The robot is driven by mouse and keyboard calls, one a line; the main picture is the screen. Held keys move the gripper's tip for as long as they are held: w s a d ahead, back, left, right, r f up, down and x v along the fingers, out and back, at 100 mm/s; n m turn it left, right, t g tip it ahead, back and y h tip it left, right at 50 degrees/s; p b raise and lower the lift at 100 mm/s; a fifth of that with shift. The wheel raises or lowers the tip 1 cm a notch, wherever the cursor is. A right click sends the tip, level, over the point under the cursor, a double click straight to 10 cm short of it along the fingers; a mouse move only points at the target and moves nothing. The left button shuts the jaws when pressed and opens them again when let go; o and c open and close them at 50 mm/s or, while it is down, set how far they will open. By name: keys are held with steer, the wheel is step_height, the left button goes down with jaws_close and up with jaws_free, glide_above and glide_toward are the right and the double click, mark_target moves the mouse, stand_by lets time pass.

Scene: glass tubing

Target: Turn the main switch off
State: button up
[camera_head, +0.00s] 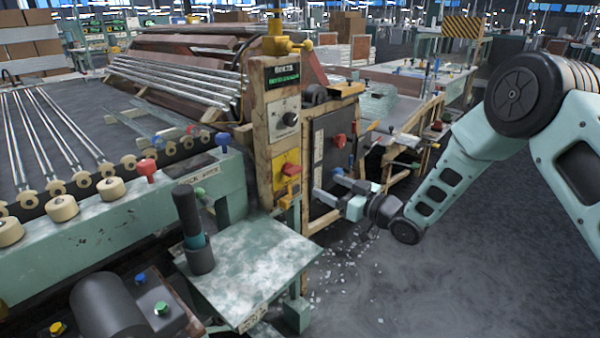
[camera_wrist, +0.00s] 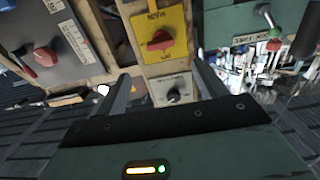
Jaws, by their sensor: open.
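The main switch is a red rotary handle (camera_head: 291,169) on a yellow plate (camera_head: 281,184), on the front of a worn wooden post. In the wrist view, the red handle (camera_wrist: 160,41) and its yellow plate (camera_wrist: 175,18) appear upside down with "MAIN" lettering. The handle's bar lies roughly across the plate. My gripper (camera_head: 328,183) is open and empty, to the right of the switch and a little lower in the head view. In the wrist view, my gripper (camera_wrist: 162,72) has its fingers spread to either side of the post, apart from the handle.
A black knob on a pale plate (camera_head: 285,118) sits above the switch. A dark panel (camera_head: 331,150) with another red knob (camera_head: 340,141) stands to the right. A green table (camera_head: 265,262) with a dark upright cylinder (camera_head: 190,225) is below left. Glass shards litter the floor (camera_head: 350,255).

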mark_target(298, 172)
steer(key=x, duration=1.1)
steer(key=shift+w+a, duration=0.15)
steer(key=shift+a, duration=0.1)
steer(key=c, duration=1)
